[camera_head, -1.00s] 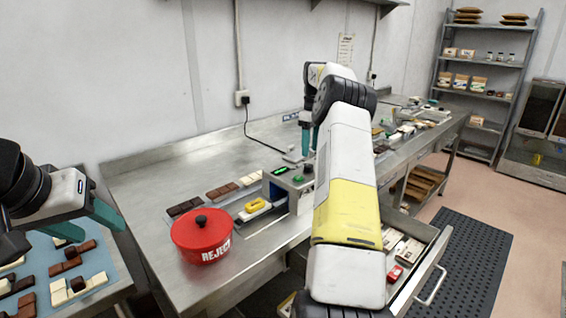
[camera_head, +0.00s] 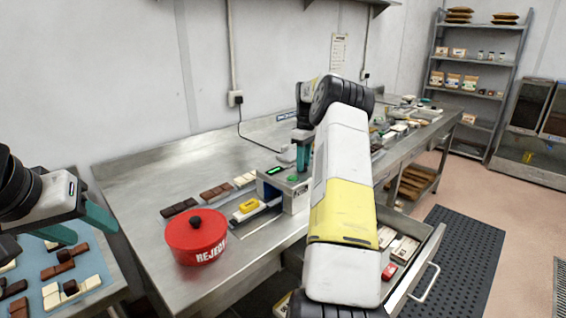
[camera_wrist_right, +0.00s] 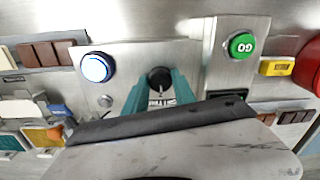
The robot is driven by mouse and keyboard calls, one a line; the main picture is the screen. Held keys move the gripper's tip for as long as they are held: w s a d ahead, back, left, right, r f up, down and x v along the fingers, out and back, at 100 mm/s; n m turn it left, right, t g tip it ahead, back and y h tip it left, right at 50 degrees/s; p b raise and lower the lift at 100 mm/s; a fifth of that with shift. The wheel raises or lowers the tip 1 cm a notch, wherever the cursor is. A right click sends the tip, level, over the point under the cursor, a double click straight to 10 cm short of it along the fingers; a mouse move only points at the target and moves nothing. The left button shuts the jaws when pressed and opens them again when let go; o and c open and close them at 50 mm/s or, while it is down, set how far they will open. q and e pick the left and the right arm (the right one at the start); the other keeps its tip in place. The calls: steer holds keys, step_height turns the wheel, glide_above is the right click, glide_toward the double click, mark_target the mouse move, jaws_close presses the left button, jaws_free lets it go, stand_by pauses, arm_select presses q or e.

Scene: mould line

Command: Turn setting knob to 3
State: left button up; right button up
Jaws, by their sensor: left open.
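The setting knob (camera_wrist_right: 160,78) is black and sits on the metal panel of the machine (camera_head: 296,196), with small dial marks partly hidden under it. My right gripper (camera_wrist_right: 160,88) has its two teal fingers on either side of the knob; whether they press on it I cannot tell. In the head view my right gripper (camera_head: 303,160) points down at the machine's back part, and the knob is hidden there. The pointer's setting is not readable. My left gripper (camera_head: 85,225) is open and empty over the chocolate table at the left.
A green GO button (camera_wrist_right: 241,45) and a blue-lit button (camera_wrist_right: 97,67) flank the knob. A yellow block (camera_head: 249,205) lies in front of the machine. A red REJECT pot (camera_head: 196,238) stands on the bench (camera_head: 140,185). An open drawer (camera_head: 425,262) juts out below.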

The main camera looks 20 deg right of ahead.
steer(key=shift+m, duration=0.4)
jaws_close()
steer(key=m, duration=1.1)
steer(key=shift+s+t, duration=0.1)
steer(key=shift+t, duration=0.2)
steer(key=o, duration=1.1)
jaws_free()
step_height(320, 180, up, 7)
steer(key=shift+d+f, duration=0.1)
steer(key=shift+r, duration=0.55)
